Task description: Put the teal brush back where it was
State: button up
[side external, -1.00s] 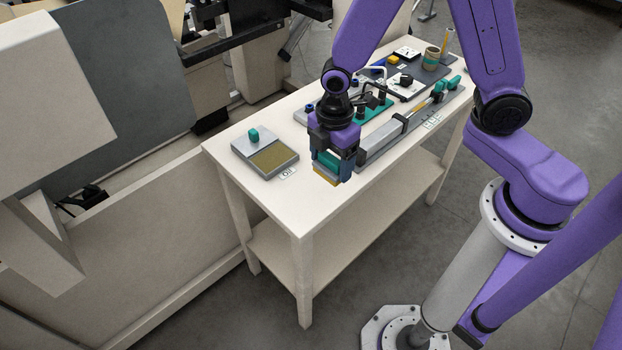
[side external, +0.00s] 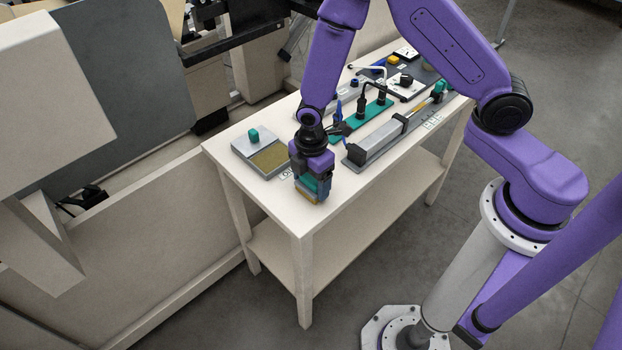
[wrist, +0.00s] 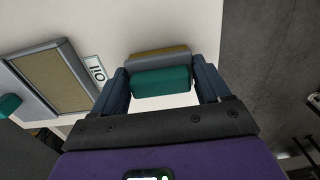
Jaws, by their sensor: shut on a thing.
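The teal brush, a teal block with a grey band and tan bristles, is held between the fingers of my gripper (side external: 311,182). In the side view its tan end (side external: 307,197) points down. In the wrist view the teal block (wrist: 161,82) spans the gap between my two fingers. The brush is over the near left part of the white table (side external: 345,215), right of the oil tray. I cannot tell whether its bristles touch the tabletop.
A grey oil tray (side external: 241,147) with a tan pad and teal knob stands left of my gripper, with an OIL label (wrist: 94,70) beside it. A long grey device (side external: 378,143) and a green rack (side external: 374,112) lie behind to the right. The table's near corner is clear.

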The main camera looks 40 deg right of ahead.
aim_at(311, 178)
jog(key=shift+f, duration=0.15)
jog(key=o, duration=0.9)
notch_tip(311, 178, up, 11)
jog(key=shift+f, duration=0.1)
jog(key=shift+s+r, duration=0.1)
jog(key=shift+r, duration=0.75)
jog(key=s+d+r+m, duration=0.1)
jog(key=s+d+r, duration=0.2)
jog(key=s, duration=0.4)
jog(key=s+d+r+m, duration=0.2)
jog(key=s+d+r, duration=0.1)
jog(key=s, duration=0.5)
jog(key=s+d+r+m, duration=0.2)
jog(key=s+d+r, duration=0.1)
jog(key=s, duration=0.5)
jog(key=shift+r, duration=0.7)
